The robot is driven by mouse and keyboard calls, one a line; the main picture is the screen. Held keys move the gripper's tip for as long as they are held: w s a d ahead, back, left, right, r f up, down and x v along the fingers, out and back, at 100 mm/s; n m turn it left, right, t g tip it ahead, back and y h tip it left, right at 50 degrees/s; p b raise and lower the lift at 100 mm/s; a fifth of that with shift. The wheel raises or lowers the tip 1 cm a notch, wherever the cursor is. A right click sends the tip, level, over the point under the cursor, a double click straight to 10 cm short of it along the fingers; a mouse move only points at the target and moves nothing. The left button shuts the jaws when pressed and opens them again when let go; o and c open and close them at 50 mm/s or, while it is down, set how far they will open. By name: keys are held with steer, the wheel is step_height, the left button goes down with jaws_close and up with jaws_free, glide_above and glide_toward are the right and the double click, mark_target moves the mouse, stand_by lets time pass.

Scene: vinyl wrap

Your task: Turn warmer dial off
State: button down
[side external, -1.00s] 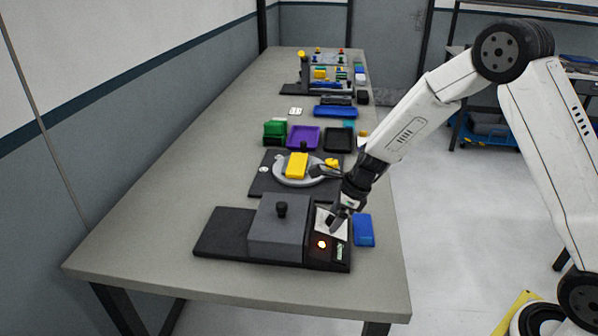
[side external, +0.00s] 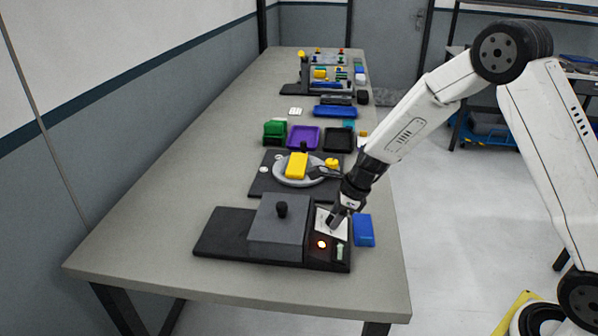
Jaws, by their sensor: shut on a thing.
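The warmer is a dark base (side external: 222,236) with a grey lidded box (side external: 276,228) with a black knob on top, near the front of the table. Its control panel at the right has a white plate (side external: 341,233), a lit orange-red lamp (side external: 321,244) and a small pale switch-like part (side external: 340,252). My gripper (side external: 333,222) points down at the white plate, shut on the warmer dial. The dial itself is mostly hidden by the fingers, so its angle cannot be read.
A blue block (side external: 363,230) lies just right of the panel. Behind is a round grey plate with a yellow block (side external: 297,166) on a dark mat (side external: 262,184). Purple (side external: 303,137) and black (side external: 339,139) trays stand farther back. The table's left side is clear.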

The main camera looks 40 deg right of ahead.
steer(key=shift+n, duration=0.3)
steer(key=n, duration=1.1)
steer(key=shift+n+g, duration=0.3)
steer(key=n, duration=0.5)
steer(key=shift+n, duration=0.3)
steer(key=n, duration=0.5)
steer(key=shift+n, duration=0.4)
steer(key=shift+c, duration=1)
jaws_free()
